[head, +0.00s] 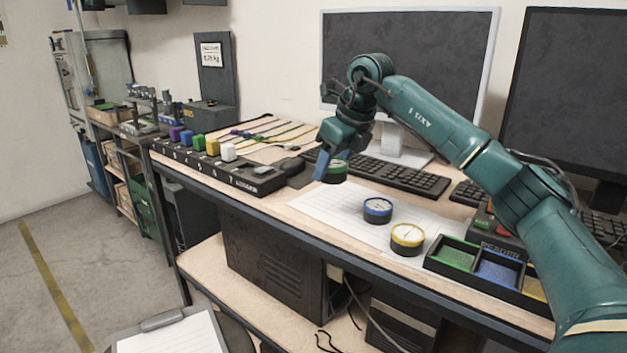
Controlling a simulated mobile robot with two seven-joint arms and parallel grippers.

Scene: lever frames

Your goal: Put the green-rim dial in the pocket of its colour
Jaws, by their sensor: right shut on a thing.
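The green-rim dial (337,171) is at the left end of the white sheet, between the fingers of my right gripper (327,166). My right gripper is shut on it and hides part of it. I cannot tell whether the dial touches the sheet or is just above it. The tray with coloured pockets (430,263) stands at the right front of the desk. Its green pocket (456,255) is the left one and looks empty. The blue pocket (498,271) is beside it, and a yellow one (536,288) is partly hidden by my right arm. My left gripper is not in view.
A blue-rim dial (377,210) and a yellow-rim dial (407,239) lie on and near the white sheet (335,212), between the green dial and the tray. A keyboard (398,178) and monitors stand behind. A black switch box (240,180) is at left.

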